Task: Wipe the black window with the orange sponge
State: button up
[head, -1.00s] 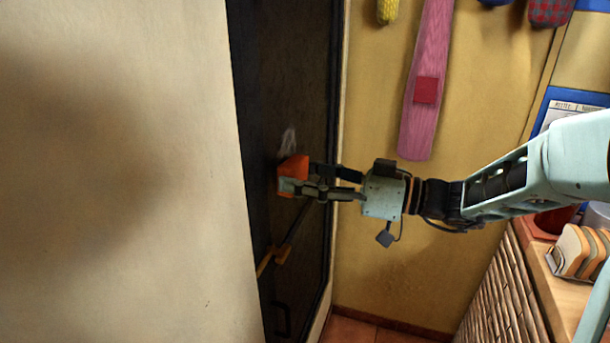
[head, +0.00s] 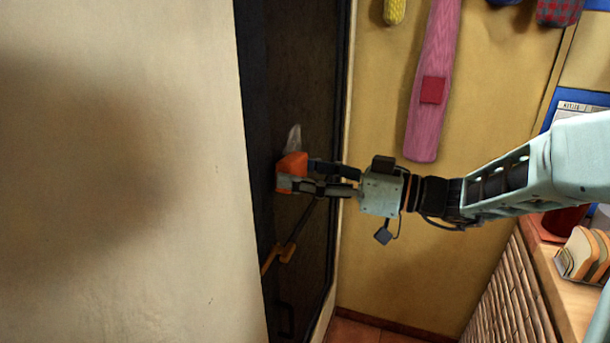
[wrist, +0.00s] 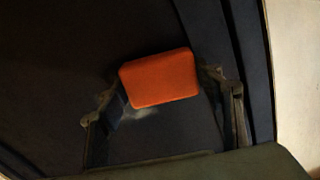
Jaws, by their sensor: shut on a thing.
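The black window (head: 305,60) is a tall dark panel set in a dark frame, left of the middle in the head view. A pale whitish smudge (head: 293,138) shows on it just above the sponge. The orange sponge (head: 291,166) is held in my gripper (head: 290,178) in front of the panel. In the wrist view the orange sponge (wrist: 160,78) sits between the two fingers, and a pale patch (wrist: 138,112) shows just below it on the dark surface. I cannot tell whether the sponge touches the panel.
A pale wall (head: 120,160) fills the left. A yellow wall (head: 370,280) stands right of the panel, with a pink hanging piece (head: 432,60) on it. An orange-and-dark handle (head: 282,253) shows below the gripper. A brick counter (head: 500,290) with sliced bread (head: 584,255) is lower right.

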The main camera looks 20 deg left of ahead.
aim_at(307, 164)
jog(key=shift+a, duration=0.35)
jog(key=shift+w+d+f+b, duration=0.1)
jog(key=shift+w+f+b, duration=0.05)
jog(key=shift+w+b, duration=0.7)
jog(key=shift+w+d+b, duration=0.1)
jog(key=shift+w+b, duration=0.45)
jog(key=shift+w, duration=0.4)
jog(key=shift+w+d+r+b, duration=0.1)
jog(key=shift+w+b, duration=0.7)
jog(key=shift+w, duration=0.95)
jog(key=shift+w+d+r+b, duration=0.1)
jog(key=shift+w+b, duration=0.7)
jog(key=shift+w, duration=0.95)
jog(key=shift+f+b, duration=0.15)
jog(key=shift+b, duration=0.55)
